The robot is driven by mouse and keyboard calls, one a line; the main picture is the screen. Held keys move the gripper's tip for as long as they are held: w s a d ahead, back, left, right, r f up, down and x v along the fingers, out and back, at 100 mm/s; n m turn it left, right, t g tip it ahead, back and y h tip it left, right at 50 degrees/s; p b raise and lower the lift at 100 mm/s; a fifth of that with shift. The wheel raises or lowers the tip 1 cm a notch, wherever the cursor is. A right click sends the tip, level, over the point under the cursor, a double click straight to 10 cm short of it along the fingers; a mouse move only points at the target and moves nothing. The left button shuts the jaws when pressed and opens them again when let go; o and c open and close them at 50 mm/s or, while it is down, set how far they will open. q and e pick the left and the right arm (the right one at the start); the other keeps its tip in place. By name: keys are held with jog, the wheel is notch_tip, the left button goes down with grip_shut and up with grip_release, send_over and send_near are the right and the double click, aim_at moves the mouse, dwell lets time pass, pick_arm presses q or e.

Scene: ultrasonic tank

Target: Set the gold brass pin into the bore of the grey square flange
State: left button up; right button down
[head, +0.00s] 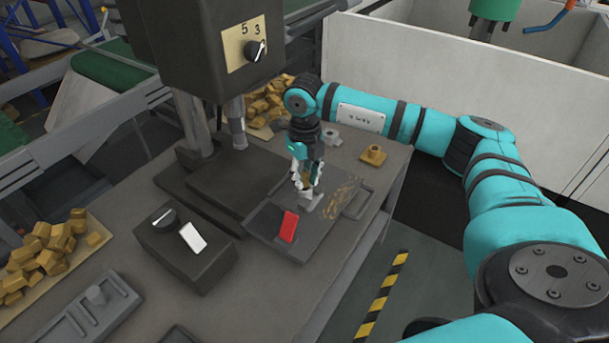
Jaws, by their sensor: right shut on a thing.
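My right gripper (307,184) points down over the dark tray on the workbench. It is shut on a small gold-brown piece, which looks like the brass pin (306,180); the fingers hide most of it. A light grey flange (309,204) lies in the tray directly below the fingertips. Its bore is hidden, and I cannot tell whether the pin touches it or is partly inside. Another grey flanged part (331,137) and a gold flanged part (374,154) stand on the bench behind the tray. My left gripper is not in view.
The tray (271,246) also holds a red block (288,227) and brownish scraps (346,196). A dark machine (205,50) rises close to the left of my gripper. A control box (186,250) stands at front left. Brass blocks (45,255) are piled at far left.

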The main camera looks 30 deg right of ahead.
dwell(1.0)
jog(key=shift+f+b, duration=0.45)
jog(key=shift+b, duration=0.1)
dwell(0.6)
jog(key=c, duration=0.6)
grip_release()
jog(key=shift+r+p, duration=2.25)
jog(key=shift+r, duration=1.35)
jog(key=shift+f, duration=0.1)
